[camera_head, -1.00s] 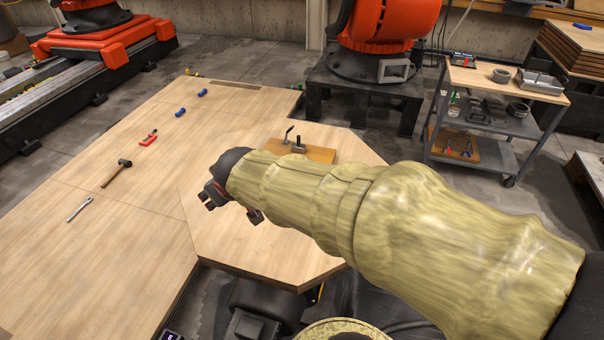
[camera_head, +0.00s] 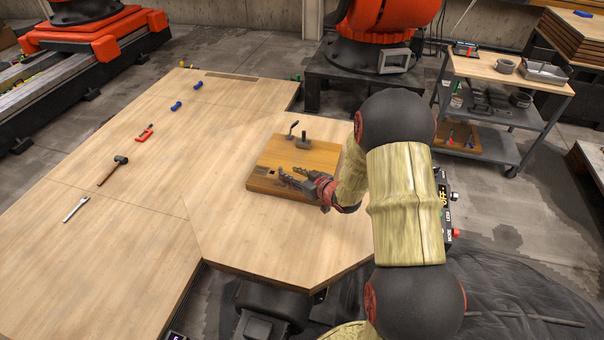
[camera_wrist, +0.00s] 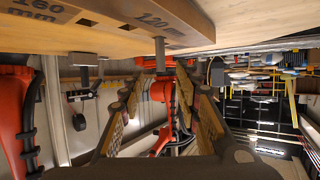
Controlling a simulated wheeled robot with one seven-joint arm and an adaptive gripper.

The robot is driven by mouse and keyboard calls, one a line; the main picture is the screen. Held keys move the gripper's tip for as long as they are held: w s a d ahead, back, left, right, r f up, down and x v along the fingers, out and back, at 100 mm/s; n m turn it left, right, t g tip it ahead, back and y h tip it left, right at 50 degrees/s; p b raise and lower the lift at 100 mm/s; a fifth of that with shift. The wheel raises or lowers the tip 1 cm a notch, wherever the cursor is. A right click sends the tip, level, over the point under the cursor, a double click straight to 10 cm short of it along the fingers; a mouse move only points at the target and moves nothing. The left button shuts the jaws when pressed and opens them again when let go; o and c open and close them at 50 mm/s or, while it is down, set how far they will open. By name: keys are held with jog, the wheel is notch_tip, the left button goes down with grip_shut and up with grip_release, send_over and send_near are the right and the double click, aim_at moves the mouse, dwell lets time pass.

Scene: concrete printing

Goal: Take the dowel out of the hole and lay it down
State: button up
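A wooden board (camera_head: 318,154) lies on the right part of the table. In the wrist view, which looks upside down, the board (camera_wrist: 110,32) fills the top and carries "160 mm" and "120 mm" markings. A short grey dowel (camera_wrist: 160,55) stands out of the board beside the "120 mm" marking. My gripper (camera_head: 297,176) is low over the board's front part. In the wrist view my gripper (camera_wrist: 157,92) is open, its fingers apart on either side of the dowel's line, with no visible contact. In the head view I cannot single out the dowel near the fingers.
A dark upright piece (camera_head: 292,129) and a grey T-shaped piece (camera_head: 303,140) stand at the board's back. A hammer (camera_head: 114,170), wrench (camera_head: 75,208), red tool (camera_head: 145,133) and blue pieces (camera_head: 176,105) lie at left. The table's middle is clear.

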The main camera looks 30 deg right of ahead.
aim_at(280, 168)
jog(key=b+x, duration=0.2)
jog(key=x, duration=0.5)
jog(key=shift+w+a+f, duration=0.1)
jog(key=shift+w, duration=0.15)
jog(key=c, duration=0.4)
grip_shut()
